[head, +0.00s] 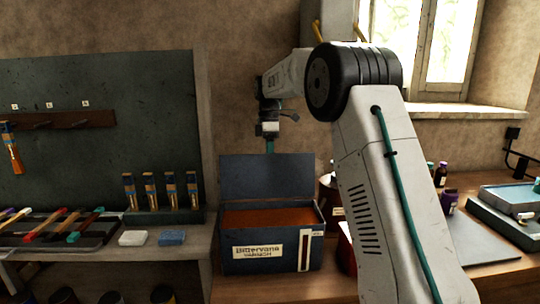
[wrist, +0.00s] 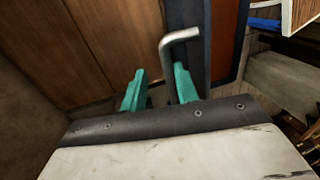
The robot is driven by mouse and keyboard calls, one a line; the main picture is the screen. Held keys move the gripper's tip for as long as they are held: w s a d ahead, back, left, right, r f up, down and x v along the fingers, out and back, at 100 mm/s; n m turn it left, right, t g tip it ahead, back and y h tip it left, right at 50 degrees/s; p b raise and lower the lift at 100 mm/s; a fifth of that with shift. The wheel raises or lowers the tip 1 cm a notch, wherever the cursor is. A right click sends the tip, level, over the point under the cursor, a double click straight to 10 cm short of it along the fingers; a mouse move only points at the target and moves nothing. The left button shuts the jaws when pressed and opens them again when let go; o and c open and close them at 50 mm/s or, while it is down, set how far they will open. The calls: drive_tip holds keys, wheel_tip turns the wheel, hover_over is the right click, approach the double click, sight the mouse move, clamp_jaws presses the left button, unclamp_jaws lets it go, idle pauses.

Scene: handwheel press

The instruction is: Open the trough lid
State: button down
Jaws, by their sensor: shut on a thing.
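The trough (head: 265,267) is a dark blue-grey box with a "Bittervane Varnish" label, standing on the wooden bench in the head view. Its lid (head: 268,176) stands up nearly vertical at the back, and the orange-brown inside (head: 265,217) shows. My gripper (head: 270,147) is at the lid's top edge. In the wrist view my gripper (wrist: 159,84) has its teal fingers on either side of a bent grey metal handle (wrist: 180,37), shut on it. The handle's lower part is hidden between the fingers.
A rack of several upright brushes (head: 160,215) stands left of the trough, with a white block (head: 132,238) and a blue sponge (head: 172,238) in front. My arm hides part of the bench on the right. Bottles (head: 441,175) and a grey tray (head: 505,222) stand further right.

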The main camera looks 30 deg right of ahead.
drive_tip(key=shift+w+d+f, duration=0.2)
drive_tip(key=shift+d+f, duration=0.05)
drive_tip(key=shift+f, duration=0.25)
drive_tip(key=c, duration=1.5)
unclamp_jaws()
drive_tip(key=shift+w+d+f, duration=0.1)
drive_tip(key=shift+w, duration=0.1)
drive_tip(key=v, duration=0.8)
drive_tip(key=shift+s, duration=0.1)
